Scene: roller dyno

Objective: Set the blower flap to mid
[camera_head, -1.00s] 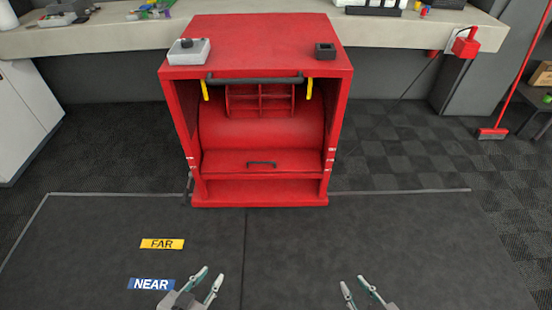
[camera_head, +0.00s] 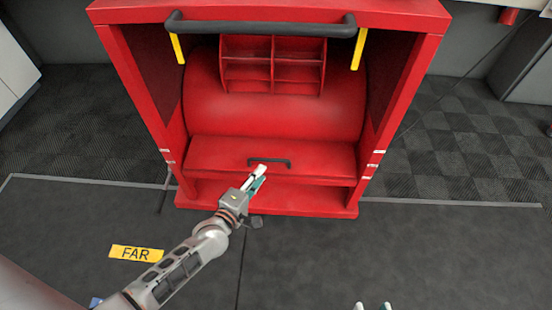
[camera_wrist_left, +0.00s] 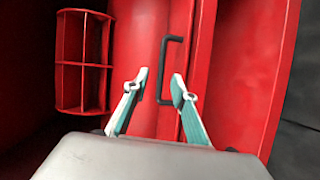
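The blower flap (camera_head: 225,158) is a red panel low in the front of the red blower cabinet (camera_head: 120,60). A black handle (camera_head: 268,161) stands on it. White marks (camera_head: 376,152) show on the cabinet's side posts beside the flap. My left gripper (camera_head: 262,172) is just in front of the handle. In the left wrist view my left gripper (camera_wrist_left: 160,76) is open, its fingertips either side of the near end of the handle (camera_wrist_left: 180,50). I cannot tell whether they touch it. My right gripper (camera_head: 372,305) shows only its two separated fingertips at the bottom edge.
A thick black bar (camera_head: 260,27) crosses the cabinet's top front, with yellow tabs (camera_head: 358,48) below its ends. A red gridded part (camera_head: 272,65) sits inside. A yellow FAR label (camera_head: 136,253) lies on the floor mat. Floor right of my left arm is clear.

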